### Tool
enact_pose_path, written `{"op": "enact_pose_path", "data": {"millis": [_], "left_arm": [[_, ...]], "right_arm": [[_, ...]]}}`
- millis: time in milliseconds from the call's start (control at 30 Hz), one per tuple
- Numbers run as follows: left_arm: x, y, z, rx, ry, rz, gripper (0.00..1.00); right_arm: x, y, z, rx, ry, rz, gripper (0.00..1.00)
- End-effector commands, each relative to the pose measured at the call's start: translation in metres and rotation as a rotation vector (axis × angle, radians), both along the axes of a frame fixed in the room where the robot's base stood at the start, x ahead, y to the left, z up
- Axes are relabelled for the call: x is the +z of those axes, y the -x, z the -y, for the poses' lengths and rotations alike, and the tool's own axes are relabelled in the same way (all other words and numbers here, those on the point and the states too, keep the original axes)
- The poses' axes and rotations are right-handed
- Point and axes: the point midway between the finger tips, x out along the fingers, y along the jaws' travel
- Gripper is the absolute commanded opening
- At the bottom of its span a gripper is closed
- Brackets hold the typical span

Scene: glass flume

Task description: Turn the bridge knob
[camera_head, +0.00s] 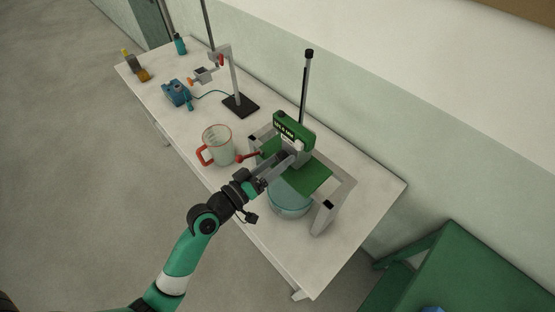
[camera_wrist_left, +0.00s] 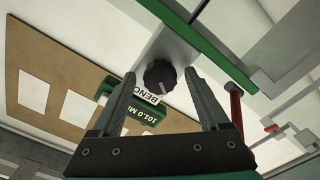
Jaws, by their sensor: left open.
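The black ridged knob (camera_wrist_left: 160,75) has a pale pointer line and sits on the light grey face of the bridge device. In the left wrist view my left gripper (camera_wrist_left: 161,80) is open, with one finger on each side of the knob; I cannot tell if they touch it. In the head view my left gripper (camera_head: 287,159) reaches the front of the green-topped device (camera_head: 294,128), and the arm and gripper hide the knob there. Part of the green label shows behind the left finger. My right gripper is not in view.
The device stands over a green plate (camera_head: 315,178) on a grey frame, with a round teal vessel (camera_head: 290,198) below. A red-handled jug (camera_head: 218,146) is close to the left. A red lever (camera_head: 249,157) juts out near my wrist. A stand (camera_head: 240,104) is farther back.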

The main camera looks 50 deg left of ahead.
Motion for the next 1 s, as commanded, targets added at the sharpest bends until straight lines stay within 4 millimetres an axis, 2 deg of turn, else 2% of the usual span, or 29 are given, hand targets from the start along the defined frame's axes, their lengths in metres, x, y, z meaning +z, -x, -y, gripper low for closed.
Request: {"op": "enact_pose_path", "data": {"millis": [167, 500, 600, 767, 900, 1000], "left_arm": [[0.0, 0.0, 0.0, 0.0, 0.0, 0.0, 0.76], [0.0, 0.001, 0.0, 0.0, 0.0, 0.0, 0.15], [0.0, 0.001, 0.0, 0.0, 0.0, 0.0, 0.0], [-0.004, 0.0, 0.0, -0.001, -0.063, 0.001, 0.0], [-0.006, 0.001, 0.0, 0.0, -0.289, 0.001, 0.0], [-0.003, 0.0, 0.0, 0.0, -0.394, -0.002, 0.0]], "right_arm": [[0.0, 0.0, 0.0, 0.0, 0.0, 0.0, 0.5], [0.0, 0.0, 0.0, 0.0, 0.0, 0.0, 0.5], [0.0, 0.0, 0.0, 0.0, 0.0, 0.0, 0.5], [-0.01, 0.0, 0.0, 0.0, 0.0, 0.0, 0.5], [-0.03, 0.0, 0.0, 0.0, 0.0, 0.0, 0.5], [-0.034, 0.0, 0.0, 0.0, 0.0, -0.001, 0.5]]}}
